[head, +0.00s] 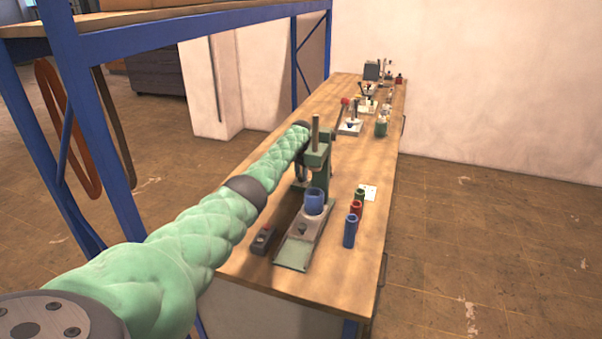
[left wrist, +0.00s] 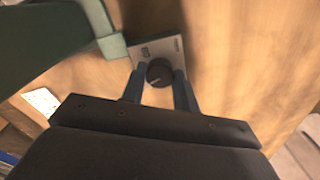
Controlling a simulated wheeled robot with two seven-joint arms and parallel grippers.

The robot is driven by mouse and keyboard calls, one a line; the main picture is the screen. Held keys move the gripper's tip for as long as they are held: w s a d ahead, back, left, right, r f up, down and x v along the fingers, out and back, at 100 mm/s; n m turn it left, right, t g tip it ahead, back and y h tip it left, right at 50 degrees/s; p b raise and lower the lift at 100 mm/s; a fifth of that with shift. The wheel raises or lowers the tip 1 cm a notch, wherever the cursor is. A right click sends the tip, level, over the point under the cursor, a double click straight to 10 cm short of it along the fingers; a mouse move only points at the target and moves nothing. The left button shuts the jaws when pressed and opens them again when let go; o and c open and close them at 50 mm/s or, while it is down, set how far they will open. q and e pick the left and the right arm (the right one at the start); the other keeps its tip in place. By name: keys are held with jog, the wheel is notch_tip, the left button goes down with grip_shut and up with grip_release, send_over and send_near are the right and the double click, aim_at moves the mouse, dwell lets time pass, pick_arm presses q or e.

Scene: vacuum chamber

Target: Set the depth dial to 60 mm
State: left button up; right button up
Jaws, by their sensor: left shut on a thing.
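The depth dial (left wrist: 159,72) is a dark round knob on a pale plate (left wrist: 146,55) with small printed marks, seen in the left wrist view. The marks are too small to read, and I cannot tell the dial's setting. My left gripper (left wrist: 160,76) is shut on the dial, with one blue finger on each side. In the head view the left arm reaches to the green press (head: 318,160) on the bench. The dial and the fingertips cannot be made out there. The press also shows in the left wrist view (left wrist: 50,35). My right gripper is not in view.
A blue cup-like part (head: 314,201) sits on the press base. Blue, red and green tubes (head: 350,231) stand to its right, near a white card (head: 369,192). A dark control box (head: 263,240) lies left. More devices stand farther along the bench. A blue rack post (head: 100,140) stands left.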

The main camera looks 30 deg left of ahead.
pick_arm(q)
jog(key=shift+w+r+n, duration=0.15)
jog(key=shift+r+n, duration=0.15)
jog(key=shift+n, duration=0.7)
jog(key=shift+n+p, duration=0.4)
jog(key=shift+n, duration=0.5)
jog(key=shift+n+p, duration=0.3)
jog(key=shift+n, duration=2)
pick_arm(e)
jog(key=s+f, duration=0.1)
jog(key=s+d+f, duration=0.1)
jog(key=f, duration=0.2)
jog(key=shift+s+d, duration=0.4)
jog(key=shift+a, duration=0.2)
